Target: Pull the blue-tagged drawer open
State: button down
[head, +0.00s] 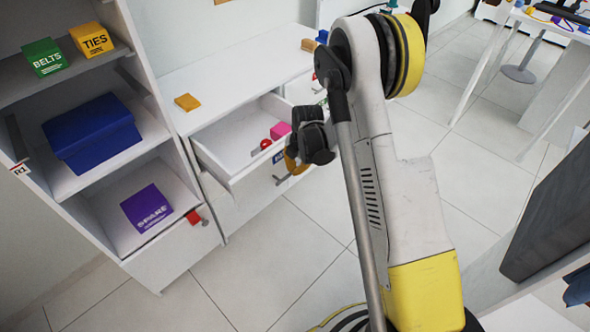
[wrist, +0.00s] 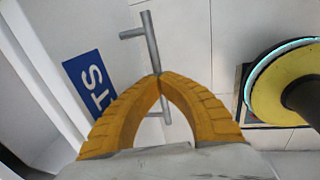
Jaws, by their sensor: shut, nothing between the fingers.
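The blue-tagged drawer (head: 240,133) stands pulled out of the white dresser in the head view, with its inside showing. Its blue tag (head: 278,157) is on the front panel, and white letters show on the tag in the wrist view (wrist: 90,82). Its silver bar handle (head: 281,179) stands off the front and also shows in the wrist view (wrist: 150,45). My gripper (wrist: 158,76) is shut, its orange fingertips meeting at the bar in the picture with nothing held between them. Whether they touch the bar I cannot tell. In the head view my gripper (head: 293,162) is beside the drawer front, partly hidden.
A pink block (head: 280,130) and a red round thing (head: 265,144) lie in the drawer. An orange block (head: 187,102) is on the dresser top. The open wardrobe (head: 170,95) stands left, with a purple box (head: 147,207) low down. Tiled floor (head: 275,240) in front is clear.

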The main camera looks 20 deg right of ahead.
jog(key=shift+w, duration=0.1)
jog(key=c, duration=1.5)
grip_release()
jog(key=shift+f, duration=0.1)
notch_tip(320, 180, up, 12)
jog(key=s+d, duration=0.1)
jog(key=s, duration=0.1)
jog(key=s+a+r+m+t, duration=0.1)
jog(key=s+a+r+m, duration=0.1)
jog(key=s+r+m, duration=0.5)
jog(key=s+a+r+m+t, duration=0.1)
jog(key=s+r+m+t, duration=0.1)
jog(key=s+r+m, duration=0.3)
jog(key=s+a+r+m+t+h, duration=0.1)
jog(key=s+a+r+m+t, duration=0.1)
jog(key=s+r+m, duration=0.4)
jog(key=s+m, duration=0.5)
jog(key=s, duration=0.2)
